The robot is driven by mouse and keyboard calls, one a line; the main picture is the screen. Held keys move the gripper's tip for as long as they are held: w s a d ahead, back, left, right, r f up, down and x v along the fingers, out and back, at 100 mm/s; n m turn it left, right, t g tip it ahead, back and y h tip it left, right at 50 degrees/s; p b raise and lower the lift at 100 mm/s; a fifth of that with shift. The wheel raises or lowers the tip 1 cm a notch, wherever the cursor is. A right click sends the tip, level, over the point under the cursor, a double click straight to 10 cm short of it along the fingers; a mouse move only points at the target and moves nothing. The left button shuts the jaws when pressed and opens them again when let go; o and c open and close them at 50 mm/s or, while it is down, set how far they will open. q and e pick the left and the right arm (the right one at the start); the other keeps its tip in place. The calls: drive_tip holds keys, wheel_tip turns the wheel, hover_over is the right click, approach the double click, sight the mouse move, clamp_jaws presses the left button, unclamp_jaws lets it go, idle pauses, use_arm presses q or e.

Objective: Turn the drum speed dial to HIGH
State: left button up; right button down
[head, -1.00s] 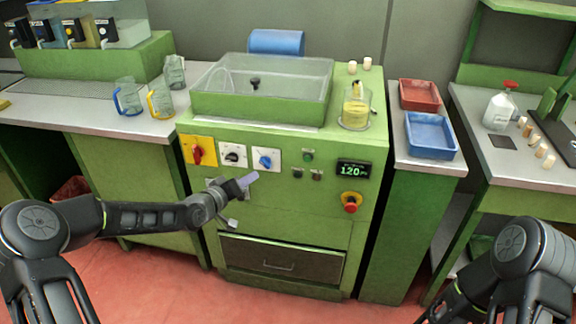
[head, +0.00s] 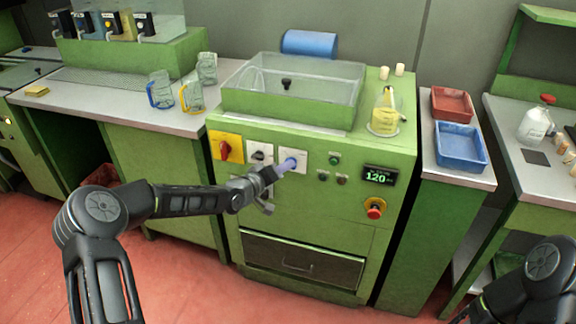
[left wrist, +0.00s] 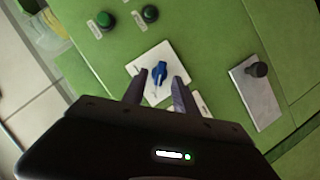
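The green machine's front carries a blue dial on a white plate. In the left wrist view the blue dial (left wrist: 157,73) lies between the two fingertips of my open left gripper (left wrist: 160,82), with a gap on each side; I cannot tell whether they touch it. In the head view my left gripper (head: 283,167) is in front of the white plate (head: 301,158) and mostly hides the blue dial. A black dial (head: 258,154) on another white plate is just left of it. Dial lettering is too small to read. My right gripper is out of view.
A red switch on a yellow plate (head: 231,148) is at the left of the panel. Right of the dials are a green button (head: 334,158), a display reading 120 (head: 378,176) and a red stop button (head: 375,208). A drawer (head: 300,262) is below.

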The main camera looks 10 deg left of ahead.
use_arm(q)
drive_tip(key=shift+x, duration=1.55)
drive_tip(key=shift+c, duration=0.3)
clamp_jaws()
